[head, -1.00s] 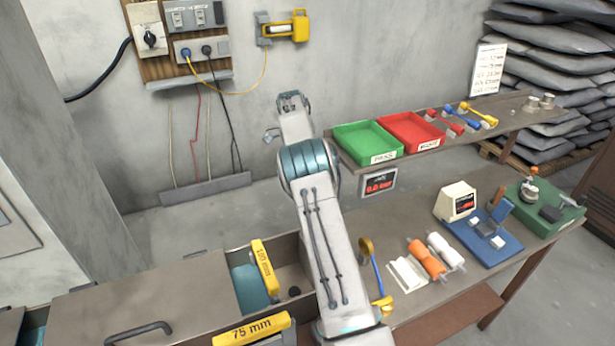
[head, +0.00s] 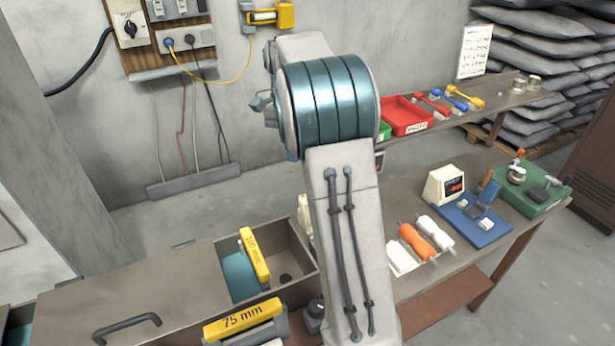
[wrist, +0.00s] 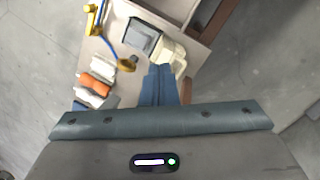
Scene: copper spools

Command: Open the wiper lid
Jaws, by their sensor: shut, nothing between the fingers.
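A cream holder (wrist: 172,52) with a dark grey square block or flap (wrist: 143,36) on it lies just ahead of my fingertips in the wrist view. It looks like the wiper and its lid, but I cannot be sure. My gripper (wrist: 159,70) is shut and empty, with its blue fingers together. The fingertips overlap the holder's near edge in the picture; I cannot tell whether they touch it. In the head view a cream piece (head: 304,215) shows left of my arm, probably the same holder. My arm hides the rest of it and my gripper there.
The brown trough (head: 190,285) stands left, with the yellow 75 mm (head: 243,319) and 100 mm (head: 256,257) pieces. The cream display unit (head: 441,185) stands further right.

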